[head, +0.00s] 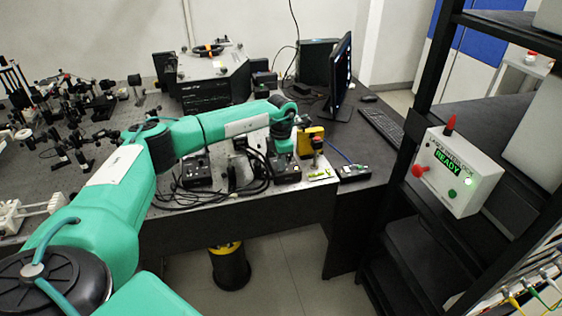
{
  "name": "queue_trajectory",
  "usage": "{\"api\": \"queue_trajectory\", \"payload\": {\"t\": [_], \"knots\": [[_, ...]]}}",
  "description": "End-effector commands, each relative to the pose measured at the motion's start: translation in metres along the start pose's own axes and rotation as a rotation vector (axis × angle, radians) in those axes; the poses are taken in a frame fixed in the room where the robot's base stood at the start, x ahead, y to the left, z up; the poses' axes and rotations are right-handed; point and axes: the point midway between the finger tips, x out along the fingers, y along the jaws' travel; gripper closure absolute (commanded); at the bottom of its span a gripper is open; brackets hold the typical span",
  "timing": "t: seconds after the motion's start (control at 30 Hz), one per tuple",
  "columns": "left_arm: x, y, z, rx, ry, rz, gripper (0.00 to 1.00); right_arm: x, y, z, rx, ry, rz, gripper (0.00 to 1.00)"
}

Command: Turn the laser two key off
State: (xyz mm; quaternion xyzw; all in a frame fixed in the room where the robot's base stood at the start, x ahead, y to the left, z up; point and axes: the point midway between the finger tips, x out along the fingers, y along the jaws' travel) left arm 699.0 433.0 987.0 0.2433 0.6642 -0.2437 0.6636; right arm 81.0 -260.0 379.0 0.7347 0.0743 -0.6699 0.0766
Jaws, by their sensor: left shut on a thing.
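My left arm reaches across the bench from the left, and its left gripper (284,153) points down at the front of a black controller box (287,173) near the bench's front edge. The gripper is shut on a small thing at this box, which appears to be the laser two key. The key itself is hidden by the gripper, so its turn angle cannot be seen. A similar black box (197,173) stands further left. No label on either box is readable. My right gripper is not in view.
A yellow box (310,139) stands just right of the gripper. A small black device (355,173) lies beside it. Loose black cables (228,190) lie to the left. A white interlock box (459,172) reading READY hangs on the dark rack at right. A monitor (341,76) stands behind.

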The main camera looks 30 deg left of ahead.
Motion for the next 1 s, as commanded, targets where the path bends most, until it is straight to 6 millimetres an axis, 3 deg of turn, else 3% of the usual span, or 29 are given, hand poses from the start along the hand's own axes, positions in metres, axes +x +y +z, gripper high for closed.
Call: {"api": "queue_trajectory", "payload": {"t": [0.37, 1.0], "knots": [[-0.0006, 0.0003, 0.0006, -0.142, -0.002, 0.0, 1.0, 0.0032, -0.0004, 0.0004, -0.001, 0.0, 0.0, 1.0], [-0.0016, 0.0005, 0.0008, -0.733, -0.003, 0.0, 1.0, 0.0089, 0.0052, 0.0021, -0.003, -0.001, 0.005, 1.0]]}}
